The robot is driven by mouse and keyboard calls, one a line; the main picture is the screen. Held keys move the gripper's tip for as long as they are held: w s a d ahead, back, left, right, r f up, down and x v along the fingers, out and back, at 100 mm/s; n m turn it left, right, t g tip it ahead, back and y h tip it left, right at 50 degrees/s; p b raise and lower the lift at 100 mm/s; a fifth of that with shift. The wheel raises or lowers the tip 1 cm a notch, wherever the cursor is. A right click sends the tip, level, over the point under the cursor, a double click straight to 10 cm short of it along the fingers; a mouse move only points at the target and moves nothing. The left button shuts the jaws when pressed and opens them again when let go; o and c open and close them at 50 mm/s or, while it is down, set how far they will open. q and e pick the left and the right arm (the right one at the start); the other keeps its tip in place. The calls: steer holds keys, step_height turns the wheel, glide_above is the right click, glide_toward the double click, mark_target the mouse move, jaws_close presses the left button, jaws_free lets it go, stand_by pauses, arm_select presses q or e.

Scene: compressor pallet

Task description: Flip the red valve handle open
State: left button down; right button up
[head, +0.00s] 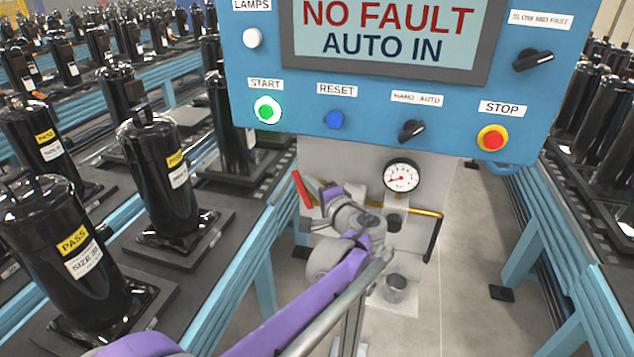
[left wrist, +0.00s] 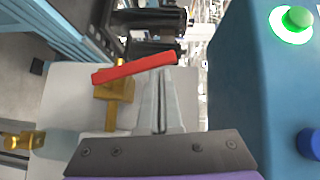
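The red valve handle (head: 302,189) is a short flat bar, tilted, at the left of the grey plate under the blue panel in the head view. In the left wrist view the red handle (left wrist: 135,68) lies slanted across the brass valve (left wrist: 114,95), its right end higher. My left gripper (head: 328,192) is just right of the handle in the head view. In the left wrist view its two grey fingers (left wrist: 162,75) are together with nothing seen between them, tips close to the handle's right end. I cannot tell whether they touch it. My right gripper is out of view.
The blue control panel (head: 375,110) with buttons and knobs overhangs the valve area. A pressure gauge (head: 401,177) and a brass pipe (head: 418,211) are to the right. A conveyor with black compressors (head: 160,180) runs along the left.

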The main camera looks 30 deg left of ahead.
arm_select(q)
steer(key=s+a+f+n+h+p, duration=0.1)
steer(key=a+f, duration=0.3)
steer(key=a, duration=0.4)
steer(key=shift+s+f+n+g+h, duration=0.3)
steer(key=shift+s+n+g+h, duration=0.1)
steer(key=shift+s+h, duration=0.15)
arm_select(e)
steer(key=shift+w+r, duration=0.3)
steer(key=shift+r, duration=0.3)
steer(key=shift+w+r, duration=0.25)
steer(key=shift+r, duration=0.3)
arm_select(q)
steer(key=shift+a, duration=0.1)
steer(key=s+d+r+p, duration=0.2)
steer(key=s+r, duration=0.4)
steer(key=r, duration=0.5)
steer(key=shift+s+d, duration=0.15)
steer(key=shift+s, duration=0.15)
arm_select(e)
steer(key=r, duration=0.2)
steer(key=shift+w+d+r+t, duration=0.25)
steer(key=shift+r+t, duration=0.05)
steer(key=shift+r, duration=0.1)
